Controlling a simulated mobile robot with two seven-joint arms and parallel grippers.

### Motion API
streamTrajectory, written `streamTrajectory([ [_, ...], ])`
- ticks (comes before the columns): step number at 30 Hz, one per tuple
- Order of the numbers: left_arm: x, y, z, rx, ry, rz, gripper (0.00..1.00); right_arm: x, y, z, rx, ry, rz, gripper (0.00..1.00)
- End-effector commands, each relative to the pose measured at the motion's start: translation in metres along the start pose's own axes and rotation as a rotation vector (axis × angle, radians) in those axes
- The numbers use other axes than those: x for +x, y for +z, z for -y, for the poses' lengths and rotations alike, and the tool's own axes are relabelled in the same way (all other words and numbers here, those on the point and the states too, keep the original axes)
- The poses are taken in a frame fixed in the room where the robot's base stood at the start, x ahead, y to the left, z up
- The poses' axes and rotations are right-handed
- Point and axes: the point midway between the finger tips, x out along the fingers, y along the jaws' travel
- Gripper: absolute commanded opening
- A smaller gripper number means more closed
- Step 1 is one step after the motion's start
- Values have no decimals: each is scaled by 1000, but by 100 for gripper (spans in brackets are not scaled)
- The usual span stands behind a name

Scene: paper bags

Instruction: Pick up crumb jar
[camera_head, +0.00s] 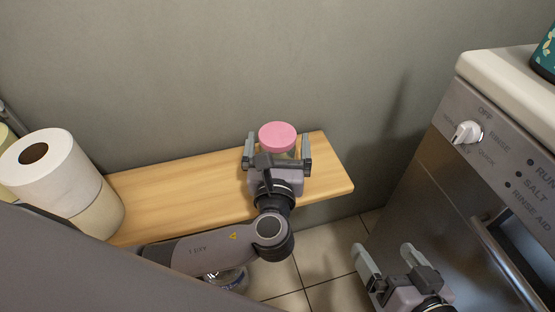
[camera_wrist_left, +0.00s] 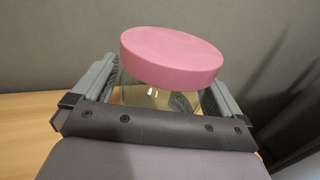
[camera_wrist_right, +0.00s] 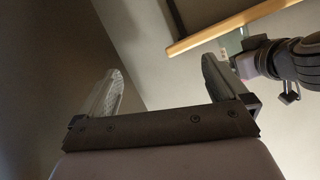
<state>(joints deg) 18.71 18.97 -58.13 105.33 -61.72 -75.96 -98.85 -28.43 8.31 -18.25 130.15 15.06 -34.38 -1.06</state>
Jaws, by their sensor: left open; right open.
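The crumb jar (camera_head: 278,138) is a clear jar with a pink lid, standing upright on a wooden shelf (camera_head: 180,195). In the left wrist view the pink lid (camera_wrist_left: 172,55) is large and the glass body shows below it, partly hidden by the gripper's crossbar. My left gripper (camera_head: 279,150) is open, with one finger on each side of the jar. I cannot tell whether the fingers touch the glass. My right gripper (camera_head: 387,255) is open and empty, low in front of the dishwasher. It also shows open in the right wrist view (camera_wrist_right: 165,90).
A dishwasher (camera_head: 450,160) with a knob stands at the right, with a dark green item (camera_head: 545,55) on top. A clear glass object (camera_head: 228,278) is below the shelf. The wall is close behind the jar.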

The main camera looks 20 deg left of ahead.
Motion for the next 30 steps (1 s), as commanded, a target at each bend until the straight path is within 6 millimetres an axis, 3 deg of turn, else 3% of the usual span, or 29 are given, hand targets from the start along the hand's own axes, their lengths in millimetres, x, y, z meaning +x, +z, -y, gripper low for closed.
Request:
streamTrajectory([
  [4,0,0,0,0,0,0,100,0,-1,0,1,0,0,100],
  [5,0,0,0,0,0,0,94,0,-1,0,1,0,0,100],
  [10,0,0,0,0,0,0,40,0,-1,0,0,0,0,100],
  [20,0,9,0,-2,0,2,40,-2,-5,0,-10,7,-1,100],
  [30,0,74,0,-5,0,3,40,-25,-9,-16,-120,115,49,100],
])
